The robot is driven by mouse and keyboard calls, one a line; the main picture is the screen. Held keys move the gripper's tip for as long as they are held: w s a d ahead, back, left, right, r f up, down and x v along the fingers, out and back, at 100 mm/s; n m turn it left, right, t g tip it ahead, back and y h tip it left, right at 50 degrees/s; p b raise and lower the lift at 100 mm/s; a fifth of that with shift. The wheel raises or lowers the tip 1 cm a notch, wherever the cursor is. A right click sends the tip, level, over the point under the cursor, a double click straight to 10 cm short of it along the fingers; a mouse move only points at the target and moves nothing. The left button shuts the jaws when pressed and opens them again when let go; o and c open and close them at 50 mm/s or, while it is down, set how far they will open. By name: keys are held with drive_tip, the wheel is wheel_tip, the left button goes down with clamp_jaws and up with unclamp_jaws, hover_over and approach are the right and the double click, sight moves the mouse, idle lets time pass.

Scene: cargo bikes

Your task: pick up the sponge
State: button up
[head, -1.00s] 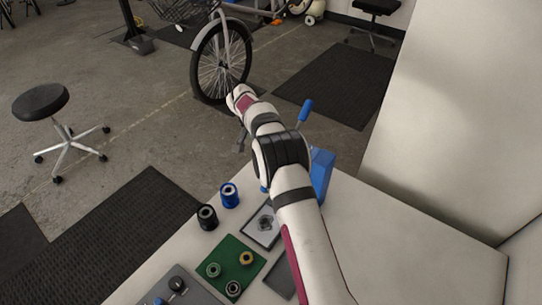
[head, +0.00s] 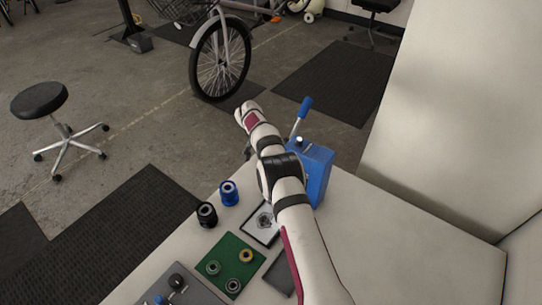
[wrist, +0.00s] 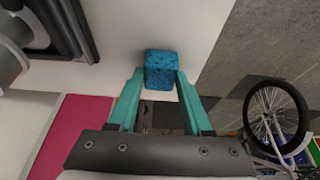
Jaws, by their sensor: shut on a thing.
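The sponge (wrist: 161,66) is a speckled blue block in the wrist view, between the tips of my gripper's two teal fingers. My gripper (wrist: 161,78) is shut on it, with a finger against each side. White surface shows around the sponge; I cannot tell whether it touches that surface or is held clear. In the head view my arm covers the sponge, and only a dark bit of my gripper (head: 248,151) shows beside the arm.
A blue box (head: 320,172) with a blue-handled lever stands right of my arm. Blue (head: 229,193) and black (head: 207,214) cylinders stand near the table's left edge. A green mat (head: 231,262) with several rings lies nearer. The table (head: 420,260) is clear on the right.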

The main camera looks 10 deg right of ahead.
clamp_jaws()
wheel_tip(320, 180, up, 10)
